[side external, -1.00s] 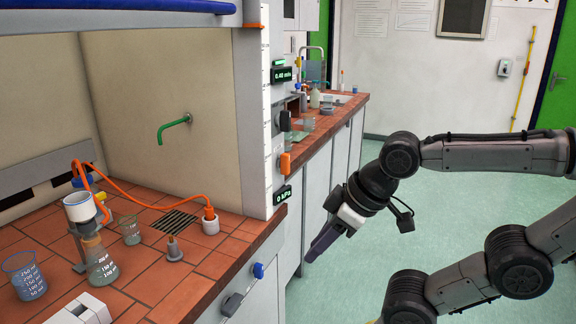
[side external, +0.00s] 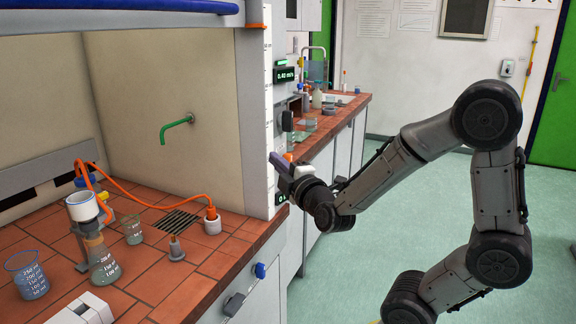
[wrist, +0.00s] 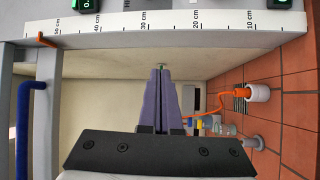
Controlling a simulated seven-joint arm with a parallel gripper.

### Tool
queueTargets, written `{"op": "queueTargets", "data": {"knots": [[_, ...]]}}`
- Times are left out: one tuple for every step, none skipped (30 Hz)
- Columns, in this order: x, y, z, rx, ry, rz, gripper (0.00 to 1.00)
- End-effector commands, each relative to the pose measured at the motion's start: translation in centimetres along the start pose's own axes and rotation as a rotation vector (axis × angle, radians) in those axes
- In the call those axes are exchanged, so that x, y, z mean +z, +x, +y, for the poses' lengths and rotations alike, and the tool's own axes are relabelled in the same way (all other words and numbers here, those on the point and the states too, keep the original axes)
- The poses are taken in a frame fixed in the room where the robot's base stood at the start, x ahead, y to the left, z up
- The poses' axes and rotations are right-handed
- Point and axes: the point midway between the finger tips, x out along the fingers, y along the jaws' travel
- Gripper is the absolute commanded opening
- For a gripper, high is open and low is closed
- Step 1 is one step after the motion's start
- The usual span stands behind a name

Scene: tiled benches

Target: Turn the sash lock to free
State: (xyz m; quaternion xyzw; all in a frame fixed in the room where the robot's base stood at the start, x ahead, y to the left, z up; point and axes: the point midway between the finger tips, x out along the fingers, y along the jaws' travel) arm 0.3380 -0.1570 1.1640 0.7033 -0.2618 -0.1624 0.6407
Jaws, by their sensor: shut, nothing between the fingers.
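A dark part (wrist: 139,4) of the post is cut off by the top edge there. Contact with the post cannot be told.
The raised sash has a blue bar (side external: 185,7). The tiled bench (side external: 190,265) holds beakers, a flask and an orange hose (side external: 135,190). A blue valve knob (side external: 259,270) and a grey handle (side external: 233,304) stick out below its edge. The floor to the right is free.

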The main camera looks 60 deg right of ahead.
Motion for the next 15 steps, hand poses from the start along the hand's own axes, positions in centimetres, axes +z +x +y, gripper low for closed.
{"op": "queueTargets", "data": {"knots": [[1.8,0.1,-1.7,-0.002,-0.06,-0.059,0.0],[2.7,0.1,-2.5,-0.003,-0.086,-0.089,0.0],[3.8,0.1,-3.7,-0.016,-0.105,-0.12,0.0],[4.3,0.0,-4.7,-0.036,-0.114,-0.136,0.0],[4.8,-0.1,-5.6,-0.058,-0.122,-0.147,0.0],[5.4,-0.2,-6.6,-0.081,-0.133,-0.159,0.0],[5.7,-0.3,-7.1,-0.092,-0.138,-0.165,0.0],[6.0,-0.3,-7.3,-0.1,-0.141,-0.171,0.0],[6.2,-0.1,-7.3,-0.099,-0.141,-0.177,0.0],[6.2,0.1,-7.2,-0.097,-0.14,-0.179,0.0],[6.3,0.3,-7.2,-0.097,-0.139,-0.18,0.0],[6.3,0.7,-7.2,-0.096,-0.138,-0.18,0.0],[6.4,1.0,-7.3,-0.097,-0.138,-0.18,0.0],[6.5,1.4,-7.3,-0.097,-0.137,-0.18,0.0],[6.6,2.0,-7.4,-0.098,-0.137,-0.18,0.0]]}}
